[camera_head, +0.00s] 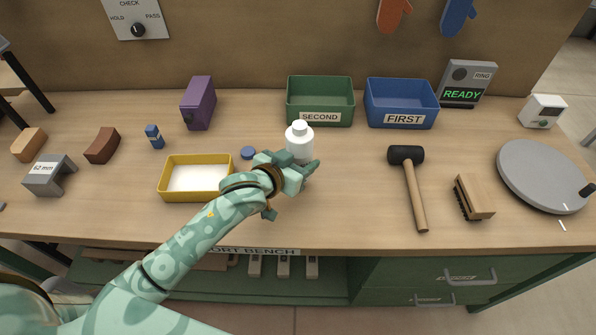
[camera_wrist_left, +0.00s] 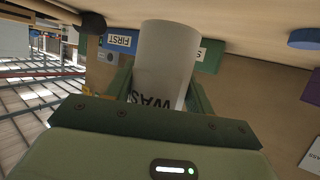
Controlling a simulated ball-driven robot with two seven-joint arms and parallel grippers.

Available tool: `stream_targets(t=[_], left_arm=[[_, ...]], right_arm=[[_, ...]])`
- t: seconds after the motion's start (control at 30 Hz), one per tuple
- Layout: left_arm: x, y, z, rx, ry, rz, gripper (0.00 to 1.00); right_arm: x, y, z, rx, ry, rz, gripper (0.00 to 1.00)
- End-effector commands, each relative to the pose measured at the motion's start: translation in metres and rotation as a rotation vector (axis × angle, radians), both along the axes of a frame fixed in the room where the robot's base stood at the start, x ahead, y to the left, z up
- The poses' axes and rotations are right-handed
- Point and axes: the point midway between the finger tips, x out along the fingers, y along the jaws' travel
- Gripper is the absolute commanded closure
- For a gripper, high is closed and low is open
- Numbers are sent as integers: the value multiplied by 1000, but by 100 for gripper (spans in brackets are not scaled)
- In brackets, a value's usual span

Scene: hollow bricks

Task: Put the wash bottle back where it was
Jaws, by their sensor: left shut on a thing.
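The white wash bottle (camera_head: 300,140) is upright over the middle of the bench, in front of the green SECOND bin. My left gripper (camera_head: 296,170) is shut on it from the front. In the left wrist view the bottle (camera_wrist_left: 165,62) stands between the two fingers (camera_wrist_left: 160,95), and part of its "WAS" lettering shows. The gripper hides the bottle's lower part in the head view, so I cannot tell whether its base touches the bench. My right gripper is not in view.
A yellow-rimmed tray (camera_head: 165,190) and a blue disc (camera_head: 248,153) lie left of the bottle. Green SECOND (camera_head: 320,90) and blue FIRST (camera_head: 402,92) bins stand behind. A mallet (camera_head: 413,185), brush (camera_head: 474,197) and grey turntable (camera_head: 543,172) are at right. Bench between bottle and mallet is clear.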

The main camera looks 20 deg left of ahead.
Motion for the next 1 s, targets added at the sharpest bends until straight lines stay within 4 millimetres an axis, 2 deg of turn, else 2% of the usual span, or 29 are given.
stream_targets(t=[0.17,0.37,0.73,0.77,0.8,0.83,1.0], left_arm=[[8,5,-11,1,-1,0,83],[9,7,-44,-1,0,-1,83],[9,7,-45,-1,-3,-1,83],[9,7,-46,0,-1,-1,41],[9,7,-46,0,-1,-1,30],[9,7,-46,0,-1,-1,25],[9,7,-46,0,-1,-1,25]], right_arm=[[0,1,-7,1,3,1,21],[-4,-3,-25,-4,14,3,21],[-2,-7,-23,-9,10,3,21],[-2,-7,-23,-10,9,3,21],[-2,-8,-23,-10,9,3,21],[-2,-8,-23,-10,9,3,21],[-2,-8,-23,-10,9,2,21]])
